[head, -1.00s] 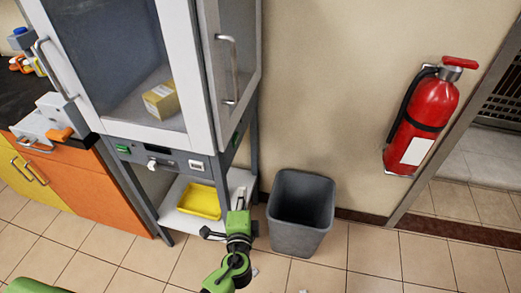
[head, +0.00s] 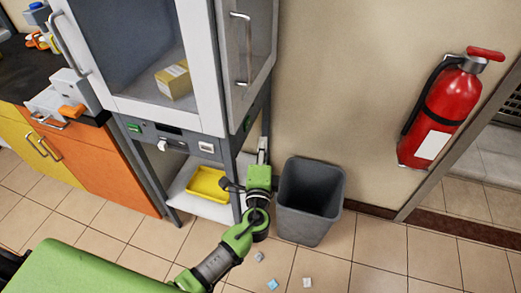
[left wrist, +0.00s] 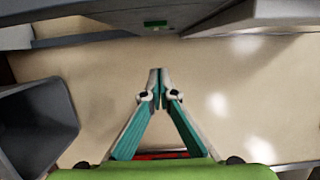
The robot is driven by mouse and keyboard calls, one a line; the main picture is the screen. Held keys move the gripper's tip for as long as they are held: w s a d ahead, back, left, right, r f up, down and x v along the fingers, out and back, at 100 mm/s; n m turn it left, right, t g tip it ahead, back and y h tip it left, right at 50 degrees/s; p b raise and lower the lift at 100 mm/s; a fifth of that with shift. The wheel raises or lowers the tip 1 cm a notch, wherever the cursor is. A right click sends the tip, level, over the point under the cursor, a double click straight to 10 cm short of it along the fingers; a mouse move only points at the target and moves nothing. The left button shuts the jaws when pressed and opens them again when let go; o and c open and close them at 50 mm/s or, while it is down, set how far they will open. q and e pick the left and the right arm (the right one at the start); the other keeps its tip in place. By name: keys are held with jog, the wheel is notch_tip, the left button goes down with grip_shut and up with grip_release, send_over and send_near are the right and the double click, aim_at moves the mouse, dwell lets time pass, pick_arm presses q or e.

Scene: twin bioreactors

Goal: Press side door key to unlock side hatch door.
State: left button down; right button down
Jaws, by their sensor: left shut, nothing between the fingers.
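The grey cabinet (head: 185,140) has a side hatch door (head: 250,75) with a metal handle, and the door looks shut. A small green side door key (head: 247,123) sits on the side frame below that door. It also shows in the left wrist view (left wrist: 155,23), beyond the fingertips. My left gripper (head: 263,143) is shut and empty, with its fingers pointing up, just below and right of the key in the head view. In the left wrist view the fingertips (left wrist: 155,71) meet and look apart from the key. My right gripper is out of view.
A grey bin (head: 311,205) stands beside my left gripper. A yellow tray (head: 208,183) lies on the cabinet's lower shelf. Another green key (head: 134,127) is on the cabinet front. A fire extinguisher (head: 447,110) hangs on the wall. Small scraps (head: 272,284) lie on the floor.

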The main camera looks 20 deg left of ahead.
aim_at(247, 123)
pick_arm(q)
jog(key=w+a+p, duration=0.1)
jog(key=w+a, duration=0.4)
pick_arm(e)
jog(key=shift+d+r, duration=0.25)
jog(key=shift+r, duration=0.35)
